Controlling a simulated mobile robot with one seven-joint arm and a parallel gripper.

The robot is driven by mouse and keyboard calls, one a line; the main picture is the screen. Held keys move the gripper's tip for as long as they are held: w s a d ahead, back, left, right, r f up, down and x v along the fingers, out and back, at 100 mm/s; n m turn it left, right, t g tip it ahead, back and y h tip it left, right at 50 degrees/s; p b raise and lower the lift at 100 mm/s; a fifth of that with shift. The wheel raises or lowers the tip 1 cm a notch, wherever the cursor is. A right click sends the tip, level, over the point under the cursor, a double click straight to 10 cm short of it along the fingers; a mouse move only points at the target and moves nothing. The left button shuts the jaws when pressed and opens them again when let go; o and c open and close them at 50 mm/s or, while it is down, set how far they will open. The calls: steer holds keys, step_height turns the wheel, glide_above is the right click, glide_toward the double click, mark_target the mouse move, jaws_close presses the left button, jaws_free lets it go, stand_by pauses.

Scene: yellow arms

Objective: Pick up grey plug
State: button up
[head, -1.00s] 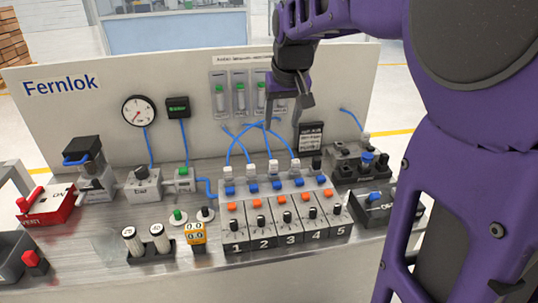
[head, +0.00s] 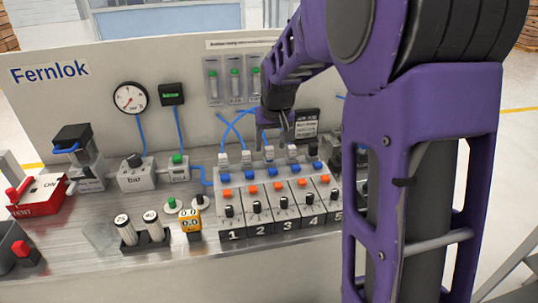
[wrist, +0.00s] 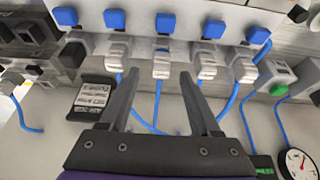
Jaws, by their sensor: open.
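Several light grey plugs stand in a row along the back of the numbered valve block (head: 270,226). In the head view, one is the middle grey plug (head: 269,153); I cannot tell which one the task names. In the wrist view, the middle plug (wrist: 161,64) lies just beyond and between my fingertips, with another grey plug (wrist: 205,66) to its right and one (wrist: 115,48) to its left. My gripper (wrist: 158,78) is open and empty, its fingers pointing at the row. In the head view my gripper (head: 284,127) hangs behind and above the row.
Blue tubes (head: 228,128) loop between the plugs and the back panel (head: 60,125). A black sign (head: 307,122) is close to my gripper. A gauge (head: 130,98) is on the panel at left. My arm hides the bench's right side.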

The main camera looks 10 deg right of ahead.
mark_target(269, 148)
steer(key=x, duration=0.3)
steer(key=shift+a+f, duration=0.1)
steer(key=shift+f, duration=0.1)
steer(key=shift+s+r, duration=0.1)
jaws_close()
